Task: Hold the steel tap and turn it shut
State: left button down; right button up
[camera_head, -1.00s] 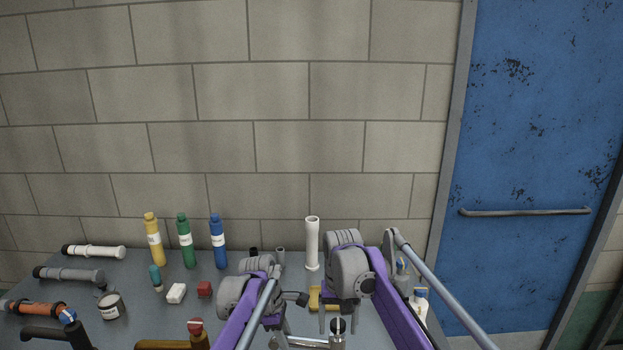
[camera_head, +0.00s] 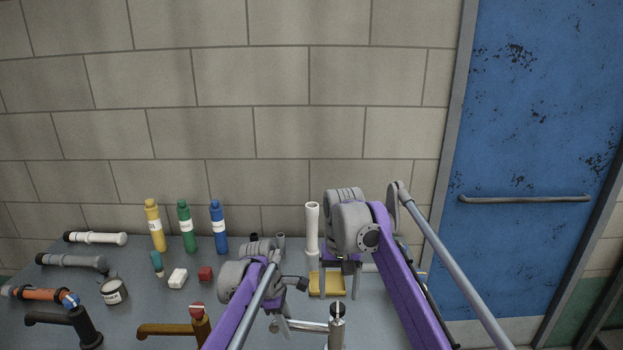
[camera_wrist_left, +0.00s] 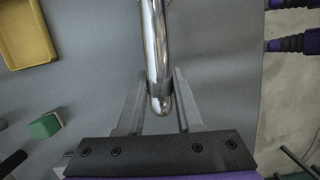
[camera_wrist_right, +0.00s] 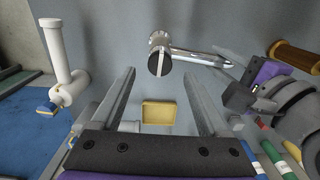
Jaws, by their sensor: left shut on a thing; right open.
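The steel tap (camera_head: 336,328) stands at the front middle of the table, its spout pointing left. Its round top with a dark and light line faces up in the right wrist view (camera_wrist_right: 159,62). My left gripper (camera_head: 283,327) is shut on the spout's end; the left wrist view shows the chrome spout (camera_wrist_left: 155,50) between the fingers (camera_wrist_left: 160,108). My right gripper (camera_head: 341,288) is open and empty, behind and above the tap, apart from it. The right wrist view shows the tap top ahead of the spread fingers (camera_wrist_right: 160,78).
A yellow tray (camera_head: 326,291) lies behind the tap. A brass tap (camera_head: 165,329) and a black tap (camera_head: 85,326) stand to the left. A white upright pipe (camera_head: 312,230) and several bottles (camera_head: 185,228) stand at the back.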

pick_arm(q)
jog(key=shift+c, duration=2.4)
grip_release()
